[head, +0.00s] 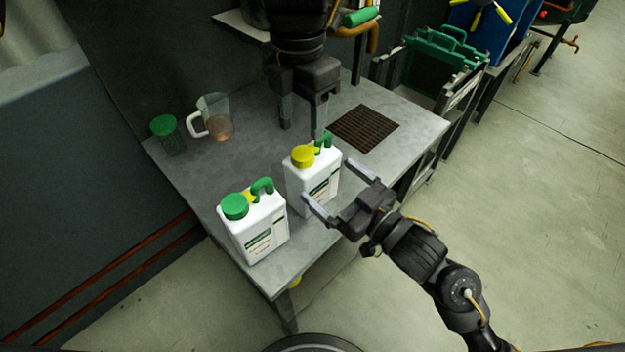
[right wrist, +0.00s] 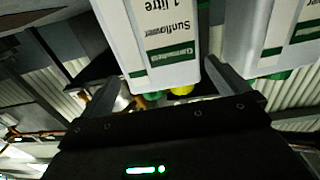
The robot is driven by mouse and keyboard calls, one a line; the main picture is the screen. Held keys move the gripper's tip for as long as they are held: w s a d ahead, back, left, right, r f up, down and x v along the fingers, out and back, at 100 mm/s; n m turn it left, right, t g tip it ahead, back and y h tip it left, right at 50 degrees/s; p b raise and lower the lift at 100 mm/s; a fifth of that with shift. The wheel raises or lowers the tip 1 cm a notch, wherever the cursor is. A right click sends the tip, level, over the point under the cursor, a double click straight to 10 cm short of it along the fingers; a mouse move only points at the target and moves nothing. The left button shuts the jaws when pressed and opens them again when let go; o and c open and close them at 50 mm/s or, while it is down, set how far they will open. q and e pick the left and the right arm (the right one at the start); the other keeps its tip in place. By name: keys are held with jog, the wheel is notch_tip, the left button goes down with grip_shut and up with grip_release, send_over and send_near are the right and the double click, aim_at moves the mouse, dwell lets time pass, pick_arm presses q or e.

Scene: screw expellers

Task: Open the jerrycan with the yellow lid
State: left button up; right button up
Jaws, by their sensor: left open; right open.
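The white jerrycan (head: 297,180) with the yellow lid (head: 302,156) and a green handle (head: 323,143) stands upright on the grey table. My left gripper (head: 302,130) is open, pointing down just above and behind the lid, with one fingertip near the handle. My right gripper (head: 327,181) is open at the can's right side, its fingers reaching along both sides of the body. In the right wrist view the can (right wrist: 150,25) appears upside down between the open fingers, label facing the camera, with its yellow lid (right wrist: 181,90) partly visible. Finger contact is unclear.
A second white jerrycan (head: 258,228) with a green lid (head: 235,206) stands close at the left front. A clear jug (head: 215,112) and a green-lidded jar (head: 168,138) stand at the table's back left. A brown grate (head: 363,128) is set in the tabletop at right.

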aim_at(312, 167)
jog(key=x, duration=0.6)
jog(key=shift+w+a, duration=0.15)
jog(key=c, duration=1.1)
pick_arm(q)
jog(key=shift+r, duration=0.1)
pick_arm(e)
jog(key=shift+c, duration=1.1)
pick_arm(q)
jog(key=shift+w+a+r, duration=0.15)
jog(key=shift+w+a, duration=0.05)
jog(key=shift+a, duration=0.05)
pick_arm(e)
jog(key=shift+c, duration=1)
pick_arm(q)
jog(key=m, duration=0.5)
jog(key=shift+m, duration=0.3)
jog(key=m, duration=1.4)
jog(key=shift+d+f+m, duration=0.1)
jog(key=shift+f+m, duration=0.15)
jog(key=shift+m, duration=0.15)
jog(key=m, duration=0.6)
jog(key=shift+s+d+m, duration=0.15)
jog(key=shift+s+m, duration=0.05)
jog(key=shift+m, duration=0.1)
